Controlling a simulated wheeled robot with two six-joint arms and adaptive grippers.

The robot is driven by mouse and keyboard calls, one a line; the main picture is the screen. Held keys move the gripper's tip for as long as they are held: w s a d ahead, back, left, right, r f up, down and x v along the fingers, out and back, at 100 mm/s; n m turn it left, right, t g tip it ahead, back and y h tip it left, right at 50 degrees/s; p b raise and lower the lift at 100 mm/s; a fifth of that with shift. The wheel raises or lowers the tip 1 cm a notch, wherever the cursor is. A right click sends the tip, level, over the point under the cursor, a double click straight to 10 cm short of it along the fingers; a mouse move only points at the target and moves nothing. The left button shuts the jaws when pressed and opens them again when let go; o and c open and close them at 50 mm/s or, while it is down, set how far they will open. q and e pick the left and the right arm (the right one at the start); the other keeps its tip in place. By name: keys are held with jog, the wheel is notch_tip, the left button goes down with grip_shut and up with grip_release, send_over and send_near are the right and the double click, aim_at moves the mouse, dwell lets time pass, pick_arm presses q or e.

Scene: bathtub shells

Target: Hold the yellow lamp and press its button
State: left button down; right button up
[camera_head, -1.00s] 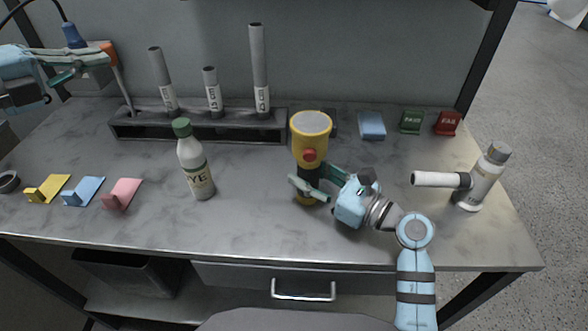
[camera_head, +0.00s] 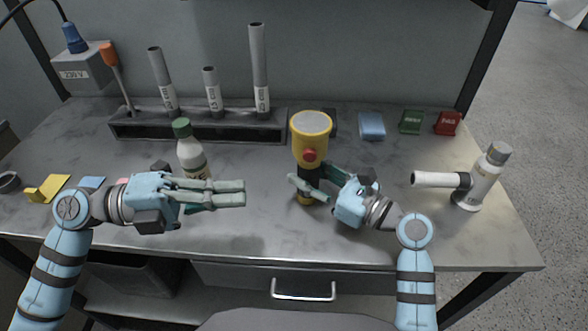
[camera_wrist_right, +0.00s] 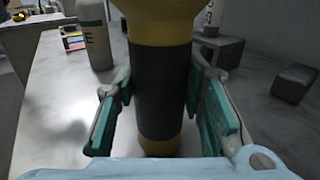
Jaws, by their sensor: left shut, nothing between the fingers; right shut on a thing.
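The yellow lamp (camera_head: 311,126) stands upright near the middle of the table, with a grey top and a red button (camera_head: 310,155) facing me. My right gripper (camera_head: 308,190) is shut around the lamp's dark handle. In the right wrist view the handle (camera_wrist_right: 162,92) is between the two fingers (camera_wrist_right: 160,118). My left gripper (camera_head: 243,192) is shut and empty. It is to the left of the lamp, pointing right toward it, apart from it and lower in the picture than the button.
A white bottle with a green cap (camera_head: 190,150) is partly hidden behind my left gripper. A dark rack (camera_head: 200,128) with grey tubes stands at the back. A white bottle with a side tube (camera_head: 483,178) is at right. The table front is clear between my arms.

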aim_at(310, 155)
pick_arm(q)
jog(key=w+d, duration=0.5)
jog(key=d, duration=0.4)
jog(key=shift+w+d, duration=0.25)
jog(key=shift+w, duration=0.1)
